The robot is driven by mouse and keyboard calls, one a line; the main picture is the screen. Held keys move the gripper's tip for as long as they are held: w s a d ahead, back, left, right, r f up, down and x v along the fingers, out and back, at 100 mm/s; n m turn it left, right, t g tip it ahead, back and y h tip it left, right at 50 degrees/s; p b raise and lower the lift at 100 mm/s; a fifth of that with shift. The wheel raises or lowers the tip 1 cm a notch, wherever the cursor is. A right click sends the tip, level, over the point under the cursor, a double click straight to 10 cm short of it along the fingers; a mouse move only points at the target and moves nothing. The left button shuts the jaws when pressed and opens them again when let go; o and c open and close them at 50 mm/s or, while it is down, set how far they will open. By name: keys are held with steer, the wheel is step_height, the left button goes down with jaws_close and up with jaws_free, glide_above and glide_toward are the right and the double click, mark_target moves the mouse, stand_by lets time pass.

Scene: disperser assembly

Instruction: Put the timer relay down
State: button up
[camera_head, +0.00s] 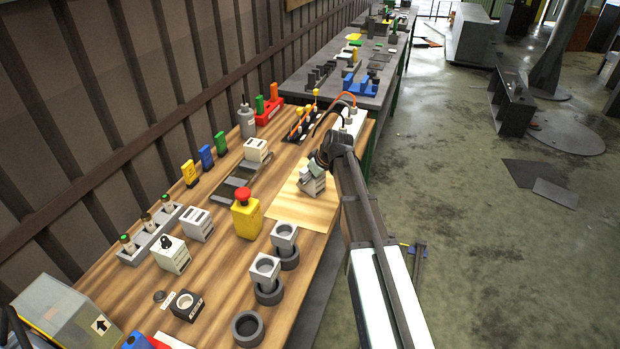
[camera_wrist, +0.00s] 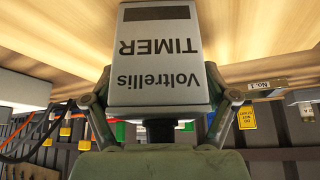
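The timer relay is a light grey box with "Voltrellis TIMER" on its face. It fills the upper middle of the wrist view (camera_wrist: 160,60), where its lettering appears upside down. My gripper (camera_wrist: 158,85) has a finger against each side of the relay and is shut on it. In the head view my gripper (camera_head: 322,165) holds the relay (camera_head: 312,184) at the pale wooden board (camera_head: 306,211) near the table's right edge. The relay's base is cut off in the wrist view, so I cannot tell if it touches the board.
A yellow box with a red button (camera_head: 246,214) stands left of the board. Grey cube-topped parts (camera_head: 284,240) stand in front. A rail plate (camera_head: 233,183) with a white module (camera_head: 256,150) lies behind left. A white block (camera_head: 347,123) with cables is behind. The board's front is clear.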

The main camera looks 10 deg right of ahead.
steer(key=shift+r, duration=0.1)
steer(key=b+v, duration=0.2)
steer(key=v, duration=1)
stand_by(0.4)
